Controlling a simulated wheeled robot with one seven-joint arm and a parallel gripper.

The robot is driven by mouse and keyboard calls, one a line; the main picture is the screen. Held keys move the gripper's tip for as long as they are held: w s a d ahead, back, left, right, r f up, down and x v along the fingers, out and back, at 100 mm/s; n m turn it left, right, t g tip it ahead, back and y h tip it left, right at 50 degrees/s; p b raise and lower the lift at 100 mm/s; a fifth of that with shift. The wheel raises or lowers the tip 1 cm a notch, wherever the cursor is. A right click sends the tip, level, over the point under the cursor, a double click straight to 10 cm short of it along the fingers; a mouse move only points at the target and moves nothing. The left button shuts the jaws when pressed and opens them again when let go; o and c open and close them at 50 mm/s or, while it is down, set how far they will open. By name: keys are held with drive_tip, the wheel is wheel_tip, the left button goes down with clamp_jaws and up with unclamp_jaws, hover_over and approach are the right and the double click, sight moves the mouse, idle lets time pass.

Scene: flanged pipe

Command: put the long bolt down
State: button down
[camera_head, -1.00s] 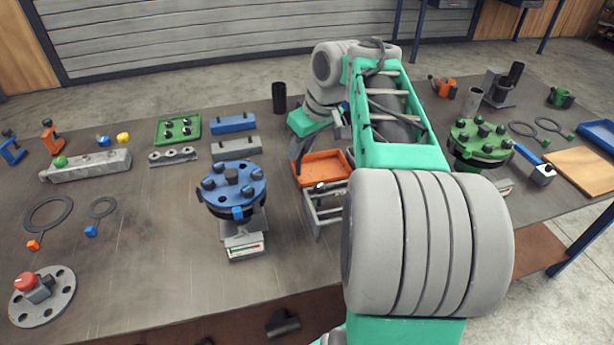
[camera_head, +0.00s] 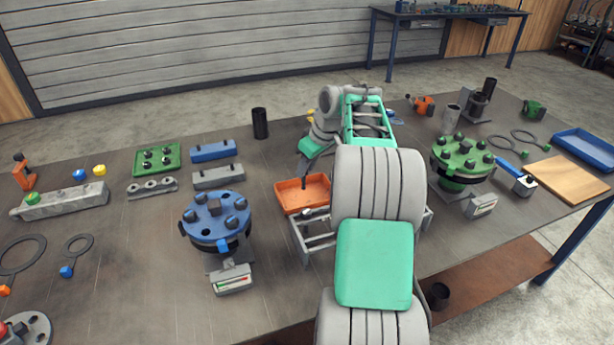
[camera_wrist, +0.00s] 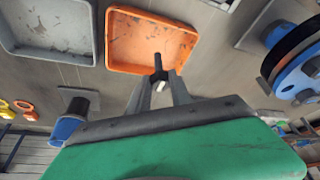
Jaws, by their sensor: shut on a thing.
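In the head view the orange tray (camera_head: 288,200) sits behind the grey frame. My gripper (camera_head: 303,168) is small there, over the tray's back part, with the dark bolt (camera_head: 303,183) pointing down toward it. I cannot tell whether the bolt touches the tray.
A blue flange (camera_head: 215,215) with dark bolts stands left of the tray, and a green flange (camera_head: 462,160) stands to the right. A grey frame (camera_head: 300,235) is in front of the tray. A black cylinder (camera_head: 260,123) stands behind. A grey tray (camera_wrist: 50,28) shows in the wrist view.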

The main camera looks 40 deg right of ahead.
drive_tip(key=shift+w+d+f, duration=0.45)
drive_tip(key=shift+f, duration=0.3)
drive_tip(key=shift+w+d+f, duration=0.1)
drive_tip(key=shift+f, duration=0.8)
drive_tip(key=shift+w+d+f, duration=0.1)
drive_tip(key=shift+f, duration=0.8)
drive_tip(key=shift+f, duration=0.25)
drive_tip(key=c, duration=1.2)
unclamp_jaws()
drive_tip(key=shift+o, duration=0.2)
drive_tip(key=shift+r, duration=0.1)
drive_tip(key=shift+r+p, duration=0.3)
drive_tip(key=shift+p, duration=0.1)
drive_tip(key=v, duration=1.1)
drive_tip(key=shift+s+r, duration=0.3)
